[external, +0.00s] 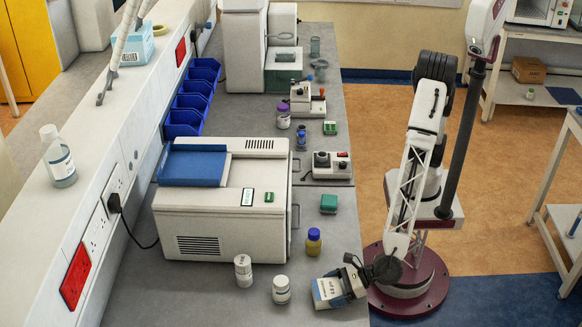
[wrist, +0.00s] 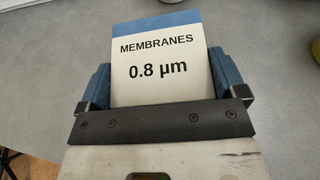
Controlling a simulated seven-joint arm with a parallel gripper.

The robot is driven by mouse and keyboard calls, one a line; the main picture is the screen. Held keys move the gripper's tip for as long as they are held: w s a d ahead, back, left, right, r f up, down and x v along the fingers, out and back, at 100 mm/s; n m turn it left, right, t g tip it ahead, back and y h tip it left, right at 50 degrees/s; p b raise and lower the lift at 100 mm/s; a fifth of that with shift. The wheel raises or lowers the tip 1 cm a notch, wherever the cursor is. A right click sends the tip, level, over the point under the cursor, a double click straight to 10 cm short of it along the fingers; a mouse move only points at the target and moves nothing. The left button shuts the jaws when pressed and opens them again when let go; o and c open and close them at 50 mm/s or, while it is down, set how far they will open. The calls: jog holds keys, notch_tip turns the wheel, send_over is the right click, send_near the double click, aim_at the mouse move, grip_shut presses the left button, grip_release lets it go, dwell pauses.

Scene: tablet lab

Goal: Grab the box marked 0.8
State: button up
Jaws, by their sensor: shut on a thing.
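The box marked "MEMBRANES 0.8 µm" (wrist: 157,72) fills the middle of the wrist view. It is cream-white with a blue band along its far edge. The same box (external: 326,291) shows in the external view at the near right edge of the grey bench. My gripper (external: 345,284) is shut on it. In the wrist view its blue fingers sit against the box's left and right sides, and the near end of the box is hidden by the gripper. I cannot tell whether the box touches the bench or hangs just above it.
Two white bottles (external: 281,290) (external: 243,270) stand left of the box. A large white machine (external: 225,215) takes up the bench's left. The bench's right edge is close to my gripper.

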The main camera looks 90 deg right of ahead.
aim_at(334, 288)
notch_tip(334, 288, up, 18)
jog(key=shift+f, duration=0.25)
dwell(0.4)
